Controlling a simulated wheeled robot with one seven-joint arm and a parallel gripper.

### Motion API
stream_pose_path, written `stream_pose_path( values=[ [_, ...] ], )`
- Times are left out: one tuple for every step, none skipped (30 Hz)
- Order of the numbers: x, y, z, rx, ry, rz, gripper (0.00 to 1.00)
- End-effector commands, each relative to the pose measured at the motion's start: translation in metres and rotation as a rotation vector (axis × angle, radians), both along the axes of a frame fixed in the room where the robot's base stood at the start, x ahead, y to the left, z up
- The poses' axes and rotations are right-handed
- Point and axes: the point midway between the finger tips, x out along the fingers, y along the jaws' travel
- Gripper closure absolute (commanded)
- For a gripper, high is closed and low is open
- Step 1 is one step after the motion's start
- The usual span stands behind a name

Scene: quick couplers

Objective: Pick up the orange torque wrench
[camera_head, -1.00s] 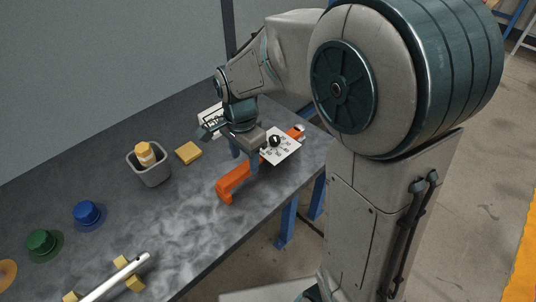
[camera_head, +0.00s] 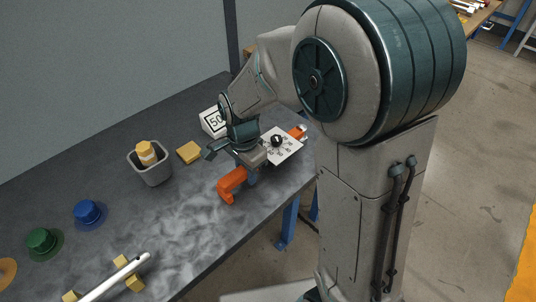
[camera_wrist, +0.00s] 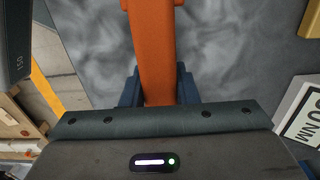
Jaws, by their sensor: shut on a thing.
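The orange torque wrench (camera_head: 233,181) lies near the right front edge of the dark table, with a white dial plate (camera_head: 281,147) on it. My gripper (camera_head: 249,178) is lowered over the wrench's middle and shut on it. In the wrist view, the orange wrench (camera_wrist: 152,50) runs up between the two dark blue fingers (camera_wrist: 158,88), one on each side. The fingertips are partly hidden by the wrench and the gripper body. I cannot tell whether the wrench touches the table.
A white sign (camera_head: 213,121) stands behind my gripper. A yellow block (camera_head: 189,152) and a grey bin (camera_head: 152,170) with an orange-yellow item stand to the left. Blue (camera_head: 88,213) and green (camera_head: 42,241) couplers and a silver tube (camera_head: 117,277) on yellow blocks are further left.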

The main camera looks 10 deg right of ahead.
Motion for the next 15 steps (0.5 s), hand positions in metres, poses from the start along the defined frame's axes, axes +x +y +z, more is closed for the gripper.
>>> stream_pose_path(
  values=[
    [0.001,0.000,0.001,0.000,-0.002,0.000,1.00],
    [0.001,0.000,0.001,0.000,-0.002,0.000,1.00],
    [0.001,0.000,0.001,0.000,-0.002,0.000,1.00],
    [0.001,0.000,0.001,0.000,-0.002,0.000,1.00],
    [0.001,0.000,0.002,0.001,-0.003,0.000,1.00],
    [0.001,0.000,0.003,0.001,-0.003,0.000,1.00],
    [0.001,0.000,0.004,0.001,-0.003,0.000,1.00],
    [0.001,0.000,0.005,0.001,-0.003,0.000,1.00],
    [0.001,0.000,0.008,0.001,-0.003,0.000,1.00],
    [0.001,0.000,0.010,0.001,-0.004,0.001,1.00],
    [0.001,0.000,0.013,0.001,-0.005,0.001,1.00],
    [0.001,0.000,0.017,0.001,-0.005,0.000,1.00],
    [0.001,0.000,0.021,0.001,-0.005,0.001,1.00],
    [0.001,0.000,0.025,0.002,-0.006,0.001,1.00],
    [0.001,0.000,0.031,0.002,-0.006,0.001,1.00]
  ],
)
